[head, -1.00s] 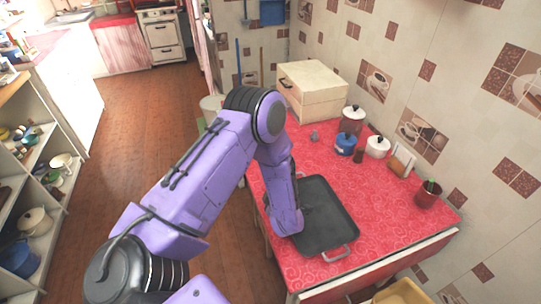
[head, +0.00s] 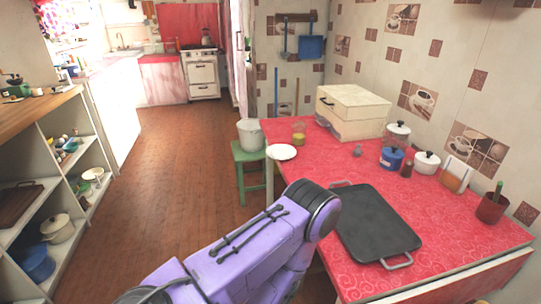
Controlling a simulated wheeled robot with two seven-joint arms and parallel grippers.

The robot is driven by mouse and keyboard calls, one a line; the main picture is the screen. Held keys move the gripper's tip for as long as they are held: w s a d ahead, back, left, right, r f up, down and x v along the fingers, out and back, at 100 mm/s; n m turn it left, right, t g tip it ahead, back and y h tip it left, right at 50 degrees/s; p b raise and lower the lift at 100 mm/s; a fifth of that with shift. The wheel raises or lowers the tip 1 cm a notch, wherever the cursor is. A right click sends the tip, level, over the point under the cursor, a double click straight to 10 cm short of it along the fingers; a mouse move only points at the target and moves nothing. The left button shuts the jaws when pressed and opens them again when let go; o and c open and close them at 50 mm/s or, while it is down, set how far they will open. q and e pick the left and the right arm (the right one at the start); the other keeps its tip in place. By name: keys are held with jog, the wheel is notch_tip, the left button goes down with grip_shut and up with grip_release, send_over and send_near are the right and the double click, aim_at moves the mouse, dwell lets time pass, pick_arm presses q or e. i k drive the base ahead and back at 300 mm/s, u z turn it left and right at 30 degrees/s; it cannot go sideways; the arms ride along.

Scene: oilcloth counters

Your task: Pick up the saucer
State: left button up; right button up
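A small white saucer (head: 282,152) lies at the far left corner of the red counter (head: 330,160), in the head view. A purple arm of mine reaches up from the bottom of the view, its elbow near the counter's left edge and well short of the saucer. No gripper of mine shows; the lower part of this arm is hidden or out of the frame. Nothing touches the saucer.
A black griddle (head: 374,222) lies on the counter near the arm. A cream bread box (head: 352,112), a glass jar (head: 298,134), a blue pot (head: 391,158) and a white pot (head: 426,162) stand farther back. A metal pot (head: 250,134) stands on a green stool (head: 252,160). Shelves stand left; the floor between is clear.

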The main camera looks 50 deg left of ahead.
aim_at(276, 151)
jog(key=k, duration=0.2)
jog(key=u, duration=2.65)
jog(key=i, duration=2.25)
jog(key=z, duration=2.9)
